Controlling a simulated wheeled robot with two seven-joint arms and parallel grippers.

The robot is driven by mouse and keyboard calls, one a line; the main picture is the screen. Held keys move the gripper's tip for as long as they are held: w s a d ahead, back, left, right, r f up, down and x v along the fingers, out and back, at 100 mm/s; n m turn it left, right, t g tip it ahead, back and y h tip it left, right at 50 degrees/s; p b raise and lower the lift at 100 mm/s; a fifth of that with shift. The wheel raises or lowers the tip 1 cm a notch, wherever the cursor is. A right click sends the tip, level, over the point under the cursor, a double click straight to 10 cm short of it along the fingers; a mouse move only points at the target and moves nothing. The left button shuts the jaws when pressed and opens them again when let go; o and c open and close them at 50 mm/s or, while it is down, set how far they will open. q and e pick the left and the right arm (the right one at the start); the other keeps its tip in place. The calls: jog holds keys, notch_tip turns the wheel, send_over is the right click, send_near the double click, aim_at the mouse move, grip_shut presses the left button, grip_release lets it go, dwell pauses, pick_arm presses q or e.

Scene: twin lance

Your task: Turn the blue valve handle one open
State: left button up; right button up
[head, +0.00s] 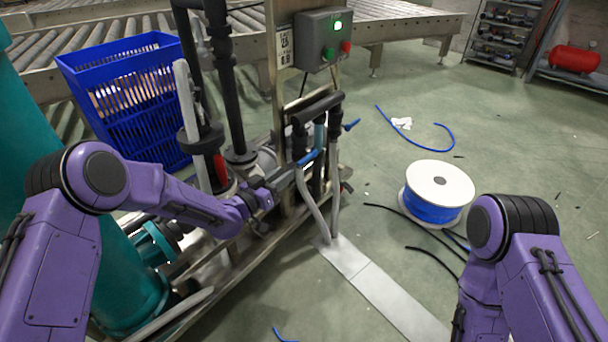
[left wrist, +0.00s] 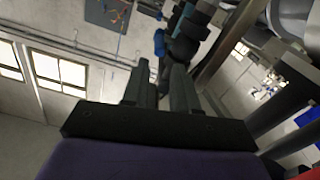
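A blue valve handle (head: 308,158) sits on the pipework of the skid, just beyond my left gripper (head: 287,180) in the head view. A second blue handle (head: 351,125) sticks out to the right, higher on the same pipes. I cannot tell which is handle one. In the left wrist view the two fingers of my left gripper (left wrist: 160,75) stand apart with an empty gap. A blue handle part (left wrist: 160,42) shows just past the fingertips, beside a dark pipe fitting. My right arm shows at the lower right, but its gripper is out of frame.
A grey control box (head: 323,40) with green and red buttons stands above the pipes. A blue crate (head: 125,95) is behind at left. A white spool with blue hose (head: 437,190) sits on the floor at right. Loose hoses lie near it; open floor surrounds it.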

aim_at(304, 158)
pick_arm(q)
jog(key=b+x, duration=0.3)
jog(key=x, duration=0.6)
jog(key=shift+w+d, duration=0.2)
jog(key=shift+w, duration=0.05)
grip_shut()
pick_arm(e)
jog(key=f, duration=0.2)
jog(key=s+f, duration=0.1)
jog(key=shift+a+f+n+g+y, duration=0.2)
jog(key=shift+f+n+g+y, duration=0.1)
jog(key=shift+n+g, duration=0.1)
